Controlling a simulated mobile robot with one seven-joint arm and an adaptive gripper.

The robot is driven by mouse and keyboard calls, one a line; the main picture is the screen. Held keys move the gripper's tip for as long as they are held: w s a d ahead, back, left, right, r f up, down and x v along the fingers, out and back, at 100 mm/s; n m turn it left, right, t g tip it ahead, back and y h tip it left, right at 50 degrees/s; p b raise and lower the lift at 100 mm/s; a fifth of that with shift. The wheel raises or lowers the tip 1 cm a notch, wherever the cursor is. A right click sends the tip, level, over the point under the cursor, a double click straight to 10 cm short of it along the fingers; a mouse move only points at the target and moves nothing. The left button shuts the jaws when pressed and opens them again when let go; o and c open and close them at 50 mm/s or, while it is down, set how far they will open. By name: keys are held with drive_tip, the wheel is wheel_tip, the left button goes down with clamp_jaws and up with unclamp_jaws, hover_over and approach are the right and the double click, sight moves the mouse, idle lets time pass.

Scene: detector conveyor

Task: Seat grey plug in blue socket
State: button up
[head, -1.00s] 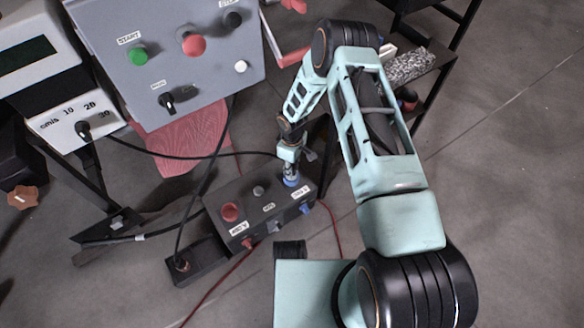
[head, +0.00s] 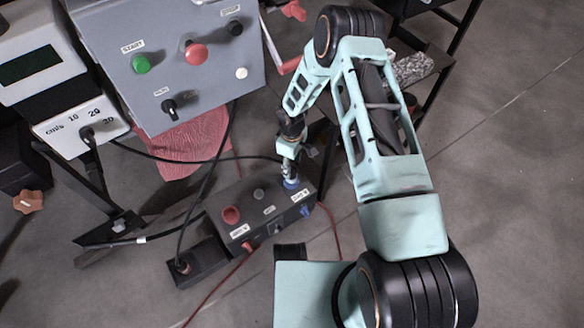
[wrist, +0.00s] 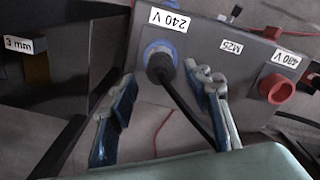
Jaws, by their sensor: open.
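The dark grey plug (wrist: 160,66) stands in the ring of the blue socket (wrist: 150,48) beside the 240 V label in the wrist view. How deep it sits I cannot tell exactly. Its black cable runs down to the lower right between the fingers. My gripper (wrist: 161,80) is open, with one blue-padded finger on each side of the plug and gaps showing. In the head view my gripper (head: 289,167) is above the right end of the grey box, at the blue socket (head: 291,184), and largely hides the plug.
The grey box (head: 262,212) also bears a red 480 V socket (head: 231,215) and a middle M25 fitting (head: 259,194). A control panel (head: 170,60) stands behind on the left. A black cable (head: 200,160) hangs between them. A dark 3 mm box (wrist: 60,60) is left in the wrist view.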

drive_tip(key=shift+r+p, duration=0.3)
drive_tip(key=shift+r, duration=1.2)
